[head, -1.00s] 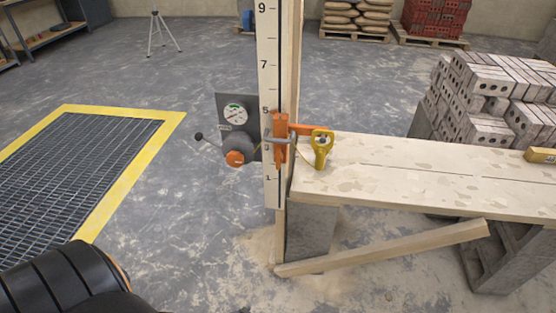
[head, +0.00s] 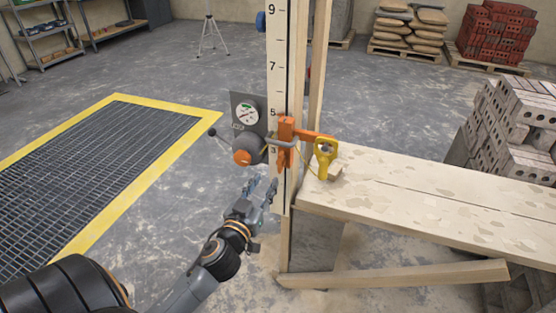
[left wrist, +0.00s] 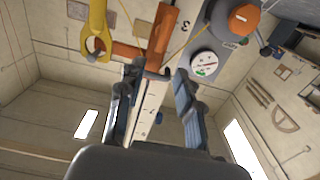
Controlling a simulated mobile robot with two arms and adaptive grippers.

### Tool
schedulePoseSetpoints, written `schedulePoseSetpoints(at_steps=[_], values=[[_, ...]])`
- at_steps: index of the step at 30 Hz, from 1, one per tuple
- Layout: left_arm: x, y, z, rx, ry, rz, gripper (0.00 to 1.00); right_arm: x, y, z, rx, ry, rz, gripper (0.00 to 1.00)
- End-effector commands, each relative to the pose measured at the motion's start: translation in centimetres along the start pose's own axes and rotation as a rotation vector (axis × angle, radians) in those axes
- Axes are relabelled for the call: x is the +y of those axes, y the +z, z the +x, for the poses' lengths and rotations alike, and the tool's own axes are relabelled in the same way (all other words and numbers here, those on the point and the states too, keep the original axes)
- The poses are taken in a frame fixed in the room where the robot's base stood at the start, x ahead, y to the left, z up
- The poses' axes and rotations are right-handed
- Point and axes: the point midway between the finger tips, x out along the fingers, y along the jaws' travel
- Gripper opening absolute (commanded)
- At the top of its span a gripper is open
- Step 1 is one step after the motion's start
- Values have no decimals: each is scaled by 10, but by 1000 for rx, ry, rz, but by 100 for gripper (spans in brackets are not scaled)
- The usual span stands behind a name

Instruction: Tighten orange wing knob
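The orange wing knob (head: 242,158) sits on a rounded grey housing (head: 246,143) on the numbered post (head: 280,90). The knob also shows in the left wrist view (left wrist: 243,18), at upper right on the housing. My left gripper (head: 262,186) is open and empty, below and slightly right of the knob in the head view, in front of the post's lower part. Its two fingers (left wrist: 158,74) stand apart in the left wrist view, clear of the knob. My right gripper is not in view.
A round dial (head: 246,113) is above the knob, and a dark-tipped lever (head: 213,132) sticks out left. An orange clamp (head: 286,140) and yellow tool (head: 326,158) are right of it, near the plank bench (head: 430,195). A yellow-edged floor grate (head: 100,165) lies left.

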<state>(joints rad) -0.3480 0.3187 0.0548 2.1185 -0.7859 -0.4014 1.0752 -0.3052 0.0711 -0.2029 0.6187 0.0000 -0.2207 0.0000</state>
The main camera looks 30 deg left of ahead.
Motion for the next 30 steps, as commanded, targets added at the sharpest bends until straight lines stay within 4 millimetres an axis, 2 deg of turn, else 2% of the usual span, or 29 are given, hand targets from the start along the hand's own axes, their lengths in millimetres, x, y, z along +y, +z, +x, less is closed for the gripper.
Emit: schedulePoseSetpoints(at_steps=[3, 9, 15, 20, 28, 30], values=[[0, -4, 29, 3, 0, 4, 35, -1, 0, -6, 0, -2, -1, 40], [0, -2, 70, 1, 1, 1, 35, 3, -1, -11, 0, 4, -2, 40], [0, 0, 96, 0, 0, 1, 35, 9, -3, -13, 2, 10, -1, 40], [0, 0, 105, -1, 1, 0, 35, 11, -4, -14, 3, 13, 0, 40], [0, 1, 106, -2, 1, 0, 35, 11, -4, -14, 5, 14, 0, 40], [0, 1, 106, -2, 1, 0, 21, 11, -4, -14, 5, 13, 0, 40]])
